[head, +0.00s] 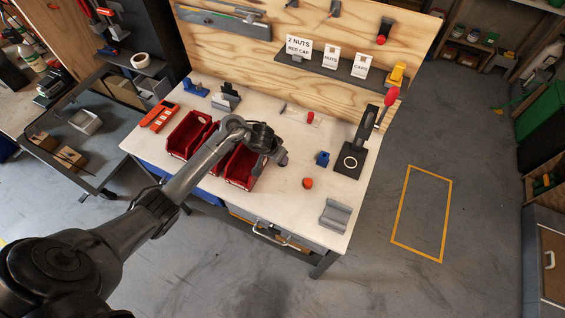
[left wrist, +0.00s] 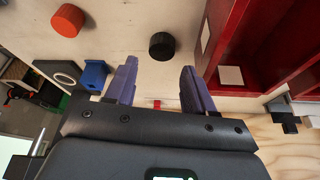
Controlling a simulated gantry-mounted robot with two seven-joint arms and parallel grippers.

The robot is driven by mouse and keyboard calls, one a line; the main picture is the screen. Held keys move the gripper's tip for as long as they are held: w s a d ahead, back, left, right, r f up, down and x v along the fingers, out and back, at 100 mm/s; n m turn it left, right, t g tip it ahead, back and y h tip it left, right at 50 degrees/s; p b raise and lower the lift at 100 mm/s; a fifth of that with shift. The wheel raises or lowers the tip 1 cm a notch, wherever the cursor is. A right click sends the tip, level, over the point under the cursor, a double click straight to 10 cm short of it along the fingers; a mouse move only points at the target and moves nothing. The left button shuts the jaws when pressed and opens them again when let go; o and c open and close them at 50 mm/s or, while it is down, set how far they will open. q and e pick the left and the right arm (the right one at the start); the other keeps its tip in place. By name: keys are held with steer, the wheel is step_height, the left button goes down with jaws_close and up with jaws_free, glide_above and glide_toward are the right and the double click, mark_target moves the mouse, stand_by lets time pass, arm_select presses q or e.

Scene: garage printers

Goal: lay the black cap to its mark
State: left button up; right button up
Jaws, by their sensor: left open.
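The black cap (left wrist: 162,46) stands on the pale bench top in the left wrist view, just beyond my fingertips and roughly centred between them. It touches neither finger. My left gripper (left wrist: 156,72) is open and empty, with its purple-grey fingers apart. I cannot pick out the cap's mark with certainty. My right gripper is in neither view.
An orange-red cap (head: 307,183) sits on the bench, right of the gripper. Red bins (head: 188,134) stand at left. A blue block (head: 322,158), a black press (head: 348,161) with a white ring and a grey holder (head: 335,215) stand at right. The front middle is clear.

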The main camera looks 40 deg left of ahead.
arm_select(q)
steer(key=shift+b+x, duration=1.35)
steer(key=shift+x, duration=2.15)
steer(key=shift+w+a+r, duration=0.1)
steer(key=shift+w+a, duration=0.1)
steer(key=c, duration=0.9)
steer(key=shift+o, duration=0.2)
steer(key=shift+r, duration=0.1)
